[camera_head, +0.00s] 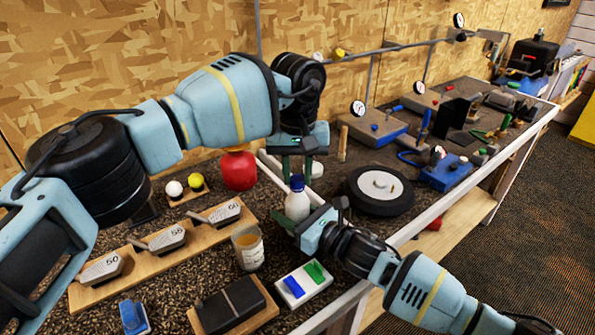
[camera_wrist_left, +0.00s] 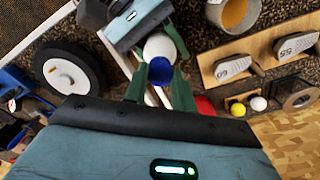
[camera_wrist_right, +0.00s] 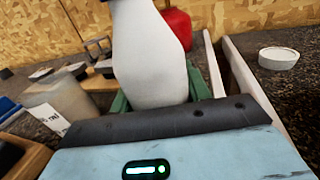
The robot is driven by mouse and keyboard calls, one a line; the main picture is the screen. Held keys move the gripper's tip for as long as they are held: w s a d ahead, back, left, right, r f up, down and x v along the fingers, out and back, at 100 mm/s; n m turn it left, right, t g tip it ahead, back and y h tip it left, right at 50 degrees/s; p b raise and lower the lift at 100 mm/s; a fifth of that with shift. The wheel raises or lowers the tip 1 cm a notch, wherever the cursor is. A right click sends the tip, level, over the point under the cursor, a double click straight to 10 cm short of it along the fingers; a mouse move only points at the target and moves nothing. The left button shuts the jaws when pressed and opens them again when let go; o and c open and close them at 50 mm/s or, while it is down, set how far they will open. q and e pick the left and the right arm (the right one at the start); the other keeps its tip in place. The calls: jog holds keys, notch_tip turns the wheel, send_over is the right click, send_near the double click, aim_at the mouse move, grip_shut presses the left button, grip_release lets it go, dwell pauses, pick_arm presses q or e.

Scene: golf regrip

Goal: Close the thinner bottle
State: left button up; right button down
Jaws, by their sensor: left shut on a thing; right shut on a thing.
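The thinner bottle (camera_head: 297,206) is white and stands upright near the middle of the bench. A blue cap (camera_head: 297,182) is at its top; I cannot tell how tightly it sits. My left gripper (camera_head: 296,172) comes from above, shut on the cap. In the left wrist view its green fingers flank the blue cap (camera_wrist_left: 161,71), with the white bottle (camera_wrist_left: 160,47) behind it. My right gripper (camera_head: 299,222) is shut on the bottle's lower body from the front. The right wrist view shows the white bottle (camera_wrist_right: 150,60) between green fingers; its top is cut off.
A jar of amber liquid (camera_head: 249,250) stands left of the bottle, and a red round container (camera_head: 238,170) behind left. A black tape roll (camera_head: 380,192) lies to the right. A white tray (camera_head: 318,283) is in front. A wooden rack (camera_head: 160,256) holds club heads.

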pick_arm(q)
jog(key=m, duration=0.6)
jog(key=o, duration=0.9)
jog(key=shift+o, duration=0.2)
jog(key=shift+r, duration=0.1)
jog(key=shift+r, duration=2.15)
jog(key=shift+c, duration=0.3)
